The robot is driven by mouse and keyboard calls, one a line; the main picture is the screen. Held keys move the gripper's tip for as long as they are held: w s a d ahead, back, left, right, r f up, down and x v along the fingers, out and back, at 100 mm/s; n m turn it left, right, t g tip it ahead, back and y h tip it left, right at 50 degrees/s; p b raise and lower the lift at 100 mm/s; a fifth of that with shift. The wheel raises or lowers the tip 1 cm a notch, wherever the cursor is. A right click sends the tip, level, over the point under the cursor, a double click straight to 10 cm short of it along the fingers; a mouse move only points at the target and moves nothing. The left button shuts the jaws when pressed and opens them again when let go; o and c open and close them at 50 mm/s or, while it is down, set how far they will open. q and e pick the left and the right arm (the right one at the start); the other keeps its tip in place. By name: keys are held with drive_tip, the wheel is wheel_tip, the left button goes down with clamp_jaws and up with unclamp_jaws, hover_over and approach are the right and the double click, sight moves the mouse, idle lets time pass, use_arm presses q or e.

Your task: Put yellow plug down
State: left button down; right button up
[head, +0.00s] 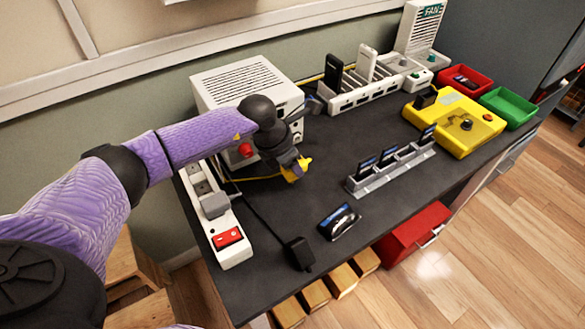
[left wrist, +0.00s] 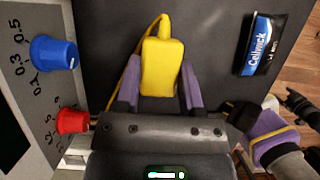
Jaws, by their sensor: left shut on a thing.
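The yellow plug (head: 299,169) is held between the fingers of my left gripper (head: 291,166), beside the front of the white box. In the left wrist view the plug (left wrist: 162,65) sits between two purple fingers (left wrist: 161,88), with its yellow cord running from its top end. The cord also shows in the head view, trailing left toward the power strip. The plug appears to be just above the dark table; I cannot tell whether it touches.
The white box (head: 228,82) has red and blue knobs close to my gripper. A grey rack (head: 365,184) stands right. Bare table (head: 290,212) lies between.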

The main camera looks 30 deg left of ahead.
use_arm(q)
drive_tip(key=shift+f, duration=0.3)
use_arm(e)
drive_tip(key=shift+s+d+f, duration=0.1)
drive_tip(key=shift+s+d, duration=0.05)
drive_tip(key=shift+s, duration=0.15)
use_arm(q)
drive_tip(key=shift+f+b, duration=0.3)
drive_tip(key=shift+f, duration=0.35)
use_arm(e)
drive_tip(key=shift+s+f, duration=0.1)
drive_tip(key=shift+f, duration=0.3)
use_arm(q)
drive_tip(key=shift+c, duration=1.1)
unclamp_jaws()
drive_tip(key=shift+r, duration=0.15)
